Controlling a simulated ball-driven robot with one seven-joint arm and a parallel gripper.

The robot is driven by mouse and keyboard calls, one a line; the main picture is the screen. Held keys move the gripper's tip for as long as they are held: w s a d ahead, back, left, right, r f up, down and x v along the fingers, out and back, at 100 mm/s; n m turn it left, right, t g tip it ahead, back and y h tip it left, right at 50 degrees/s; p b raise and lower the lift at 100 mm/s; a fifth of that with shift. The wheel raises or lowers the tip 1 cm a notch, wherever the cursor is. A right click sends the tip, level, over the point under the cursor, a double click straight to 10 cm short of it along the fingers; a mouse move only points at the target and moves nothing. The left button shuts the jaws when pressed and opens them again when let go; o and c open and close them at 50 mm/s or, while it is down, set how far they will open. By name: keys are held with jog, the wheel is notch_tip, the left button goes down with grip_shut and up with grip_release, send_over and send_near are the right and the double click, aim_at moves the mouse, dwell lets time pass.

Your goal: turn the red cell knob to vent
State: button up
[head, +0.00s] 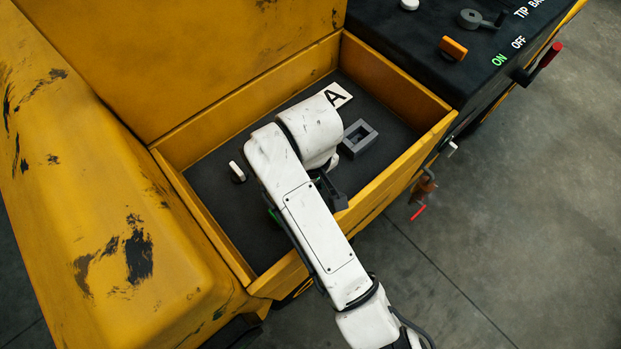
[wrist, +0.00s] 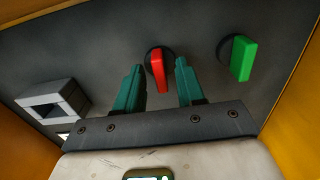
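The red cell knob (wrist: 161,70) sits on a dark round base on the dark panel in the wrist view. Its grip stands nearly in line with my fingers, tilted slightly. My gripper (wrist: 157,77) is open, with one green finger on each side of the red knob. A gap shows between the knob and each finger. In the head view my white arm reaches into the yellow bin and hides the red knob and the fingertips. No label for vent is readable.
A green knob (wrist: 242,58) is to the right of the red one in the wrist view. A grey square frame (wrist: 52,101) is at the left, also visible in the head view (head: 368,136). Yellow bin walls (head: 398,80) surround the panel.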

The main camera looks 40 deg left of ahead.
grip_shut()
jog(key=shift+r+n+p, duration=0.1)
jog(key=shift+n+p, duration=0.2)
jog(key=shift+p, duration=0.05)
jog(key=n+p, duration=0.2)
jog(key=n, duration=0.1)
jog(key=shift+p, duration=0.35)
jog(key=n+p, duration=0.2)
jog(key=n, duration=0.3)
jog(key=n+p, duration=0.2)
jog(key=n, duration=0.2)
jog(key=shift+n, duration=0.3)
jog(key=shift+n+p, duration=0.55)
jog(key=shift+n, duration=1.75)
